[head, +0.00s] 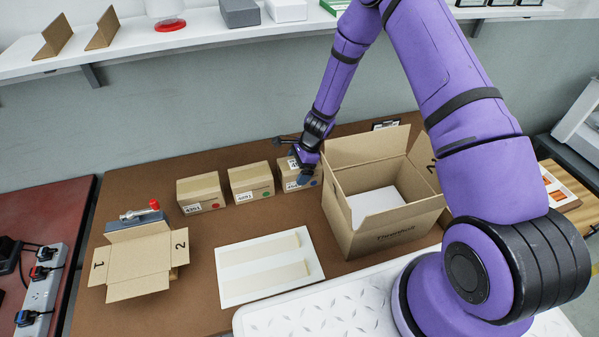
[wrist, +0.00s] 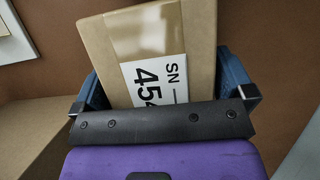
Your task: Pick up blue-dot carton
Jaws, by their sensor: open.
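Three small tan cartons stand in a row on the brown table. The right-hand carton (head: 288,182) is partly hidden by my gripper (head: 300,165), which is over it; a blue spot shows near its right side. In the wrist view this carton (wrist: 205,30) lies between the two open fingers of my gripper (wrist: 165,95), with a white label reading "SN 45" and a partly hidden digit. I cannot tell whether the fingers touch its sides. The left carton (head: 200,192) has a red dot. The middle carton (head: 250,180) has a green dot.
A large open box (head: 370,235) stands close to the right of the carton row. A white board with two strips (head: 240,285) lies in front. An unfolded carton (head: 135,265) is at left. A shelf (head: 200,45) runs along the wall behind.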

